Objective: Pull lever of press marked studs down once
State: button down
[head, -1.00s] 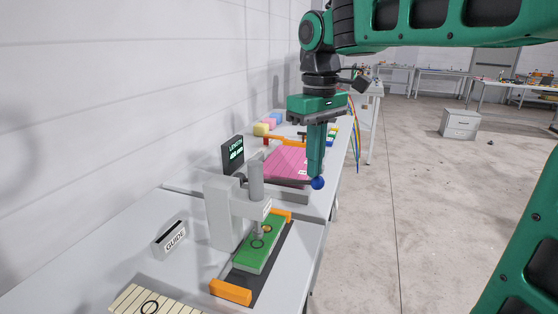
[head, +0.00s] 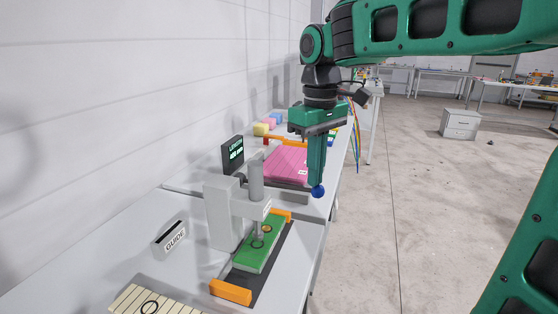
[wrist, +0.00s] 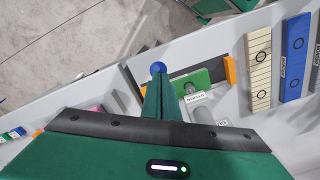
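The grey press (head: 222,212) stands on the bench over a green block. Its front label is too small to read in the head view, and the tag (wrist: 195,98) in the wrist view is not clearly legible. A blue ball knob (head: 318,191) sits at my fingertips, right of the press; it also shows in the wrist view (wrist: 158,67). My gripper (head: 317,185) points down with its fingers close together at the knob, and seems shut on it. The lever's rod between knob and press cannot be made out clearly.
The green block (head: 252,254) lies between orange stops (head: 231,291) under the press. A GUIDE holder (head: 170,240) stands left. A pink pad (head: 285,165) and a lit display (head: 233,154) are behind.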

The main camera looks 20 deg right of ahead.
jog(key=shift+f, duration=0.1)
dwell(0.3)
jog(key=shift+f, duration=1.3)
notch_tip(320, 180, up, 17)
dwell(1.7)
